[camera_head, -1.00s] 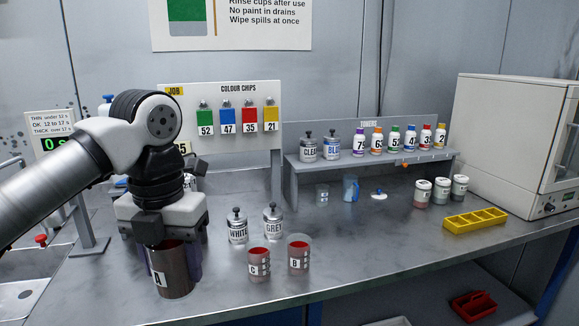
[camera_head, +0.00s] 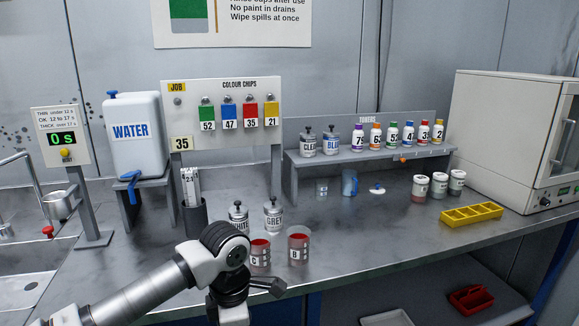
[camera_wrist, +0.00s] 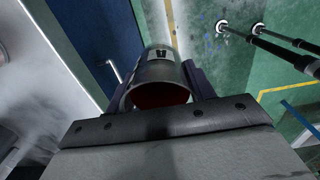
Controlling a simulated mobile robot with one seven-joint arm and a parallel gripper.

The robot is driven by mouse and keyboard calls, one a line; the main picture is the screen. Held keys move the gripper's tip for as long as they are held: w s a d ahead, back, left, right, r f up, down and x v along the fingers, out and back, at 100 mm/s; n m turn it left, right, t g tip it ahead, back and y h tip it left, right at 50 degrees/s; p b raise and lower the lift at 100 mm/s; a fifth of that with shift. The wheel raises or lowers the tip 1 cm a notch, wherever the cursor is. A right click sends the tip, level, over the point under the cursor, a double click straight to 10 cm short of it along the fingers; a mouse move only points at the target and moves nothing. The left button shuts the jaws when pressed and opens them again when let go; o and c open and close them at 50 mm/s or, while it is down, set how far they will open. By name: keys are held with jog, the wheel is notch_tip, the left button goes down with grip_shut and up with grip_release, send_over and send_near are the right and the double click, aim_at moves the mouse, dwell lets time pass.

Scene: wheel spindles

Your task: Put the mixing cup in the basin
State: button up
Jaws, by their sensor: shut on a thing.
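My gripper (camera_wrist: 163,85) is shut on a grey metallic cup (camera_wrist: 149,72), with a dark finger on each side of it in the wrist view. The cup has a pale label and a dark red inside. It appears to be the cup marked A; the label is hard to read now. In the head view, my wrist is at the bottom, in front of the counter, and the fingers and cup are out of frame. The basin (camera_head: 25,288) is sunk in the counter at the lower left, partly cut off. Cups C (camera_head: 260,258) and B (camera_head: 298,250) stand on the counter, red inside.
White (camera_head: 238,220) and grey (camera_head: 273,215) tins stand behind the cups. A water tank (camera_head: 132,130), a timer post (camera_head: 92,238) and a tap (camera_head: 18,158) are near the basin. A blue cabinet front (camera_wrist: 95,40) and green floor show in the wrist view.

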jog(key=w+d+f+m, duration=0.2)
jog(key=f+m, duration=0.5)
jog(key=f, duration=0.4)
jog(key=w+d+f+m, duration=0.3)
jog(key=f+m, duration=0.4)
jog(key=f, duration=0.4)
jog(key=w+d+f+m, duration=0.2)
jog(key=d+f+m, duration=0.3)
jog(key=f, duration=0.7)
jog(key=shift+w+m, duration=0.35)
jog(key=shift+m, duration=0.75)
jog(key=shift+d, duration=0.1)
